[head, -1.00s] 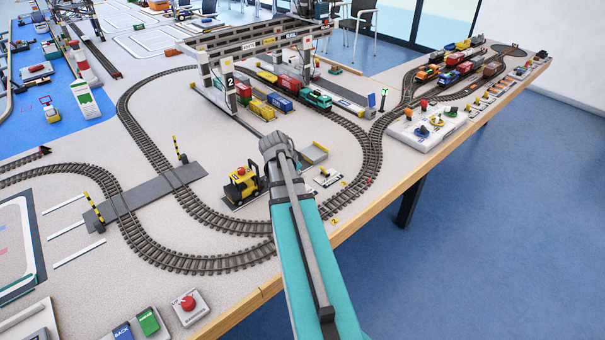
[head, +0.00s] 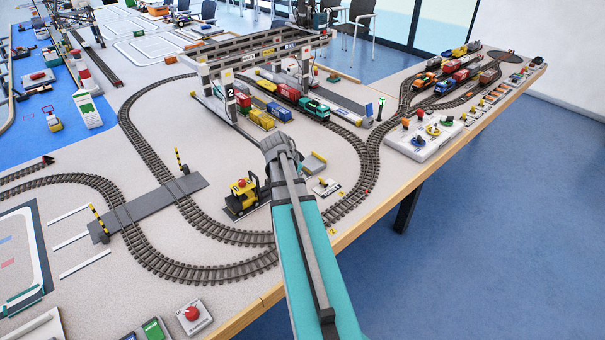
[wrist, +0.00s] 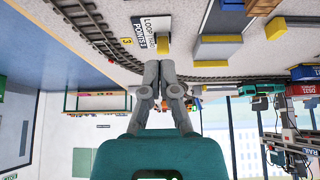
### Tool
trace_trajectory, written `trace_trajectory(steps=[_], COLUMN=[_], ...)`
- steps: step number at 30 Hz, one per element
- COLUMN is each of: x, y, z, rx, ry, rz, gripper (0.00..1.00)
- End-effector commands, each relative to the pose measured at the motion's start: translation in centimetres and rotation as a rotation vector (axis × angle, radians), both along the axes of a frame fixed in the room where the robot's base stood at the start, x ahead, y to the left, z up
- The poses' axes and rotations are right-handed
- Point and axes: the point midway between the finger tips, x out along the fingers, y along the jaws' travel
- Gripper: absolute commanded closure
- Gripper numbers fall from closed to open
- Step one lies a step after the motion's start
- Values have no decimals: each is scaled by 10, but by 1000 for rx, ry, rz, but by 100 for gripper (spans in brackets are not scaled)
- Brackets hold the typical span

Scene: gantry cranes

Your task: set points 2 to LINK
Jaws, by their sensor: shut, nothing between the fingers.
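A small white points plate (wrist: 144,32) with a yellow lever block (wrist: 163,44) is at the top of the wrist view. I cannot read a LINK mark. My gripper (wrist: 160,72) shows in the wrist view with its fingers together and empty, apart from the plate in the picture. The head view hides the fingers behind my arm.
A yellow-and-black vehicle (head: 243,194) stands left of my arm. The curved track (head: 372,165) runs to the right. A gantry crane (head: 250,60) spans the wagons behind. A white panel (head: 424,138) with colored levers stands at right, near the wooden table edge (head: 400,193).

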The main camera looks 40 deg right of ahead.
Motion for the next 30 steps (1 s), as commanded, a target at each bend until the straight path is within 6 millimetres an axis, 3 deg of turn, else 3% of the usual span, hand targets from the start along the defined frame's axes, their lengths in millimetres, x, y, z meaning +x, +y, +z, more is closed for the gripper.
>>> trace_trajectory(steps=[12, 30], x=[3, 5], y=[37, 49], z=[36, 43], rx=[0, 0], ry=[0, 0], rz=[4, 4], gripper=[100, 100])
